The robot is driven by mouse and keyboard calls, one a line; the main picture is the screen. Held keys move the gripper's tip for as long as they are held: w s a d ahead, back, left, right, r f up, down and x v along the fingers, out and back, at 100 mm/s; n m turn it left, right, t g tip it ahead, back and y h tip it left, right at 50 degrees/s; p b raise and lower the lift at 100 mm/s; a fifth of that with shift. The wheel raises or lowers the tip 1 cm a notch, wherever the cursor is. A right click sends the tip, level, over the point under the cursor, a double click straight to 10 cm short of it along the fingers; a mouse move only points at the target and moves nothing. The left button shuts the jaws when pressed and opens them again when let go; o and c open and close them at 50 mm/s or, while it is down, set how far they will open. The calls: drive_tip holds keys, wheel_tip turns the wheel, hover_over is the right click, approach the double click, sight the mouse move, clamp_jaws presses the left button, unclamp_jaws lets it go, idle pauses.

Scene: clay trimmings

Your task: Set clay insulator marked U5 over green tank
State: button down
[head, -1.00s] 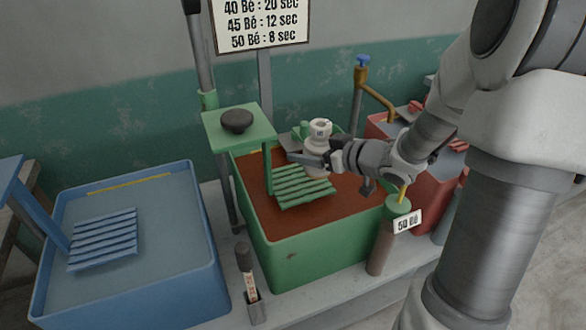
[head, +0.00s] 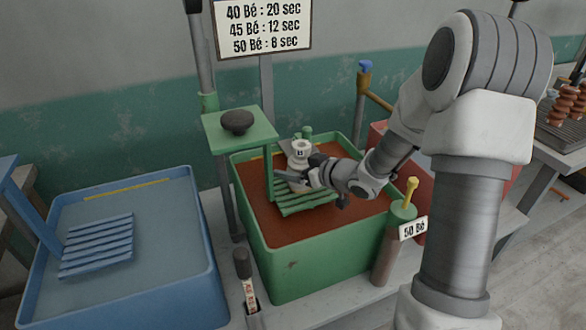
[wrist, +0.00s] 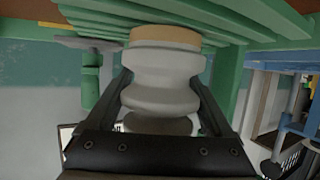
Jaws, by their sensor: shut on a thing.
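A pale clay insulator (head: 300,152) is held in my gripper (head: 296,177) above the green slatted rack of the green tank (head: 310,262). The wrist view shows the insulator (wrist: 160,85) between both fingers, its tan end close to the green slats (wrist: 225,22); I cannot tell whether it touches them. A small dark mark shows on its top, too small to read as U5. The green tank holds reddish-brown liquid (head: 258,205). The green rack (head: 292,207) hangs from a green plate with a black knob (head: 237,122).
A blue tank (head: 130,290) with a blue slatted rack (head: 97,246) stands at left. A red tank (head: 420,165) is behind my arm. A "50 Bé" cylinder (head: 391,245) stands at the green tank's front right corner. A sign (head: 263,27) hangs behind. Brown insulators (head: 568,103) stand at far right.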

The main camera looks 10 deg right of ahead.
drive_tip(key=shift+r, duration=0.1)
unclamp_jaws()
drive_tip(key=shift+f, duration=0.25)
drive_tip(key=shift+s+d+r, duration=0.15)
drive_tip(key=shift+s+r, duration=0.05)
drive_tip(key=shift+r, duration=0.15)
drive_tip(key=p+v, duration=0.2)
drive_tip(key=v, duration=0.9)
drive_tip(key=shift+s+d, duration=0.15)
drive_tip(key=shift+s, duration=0.1)
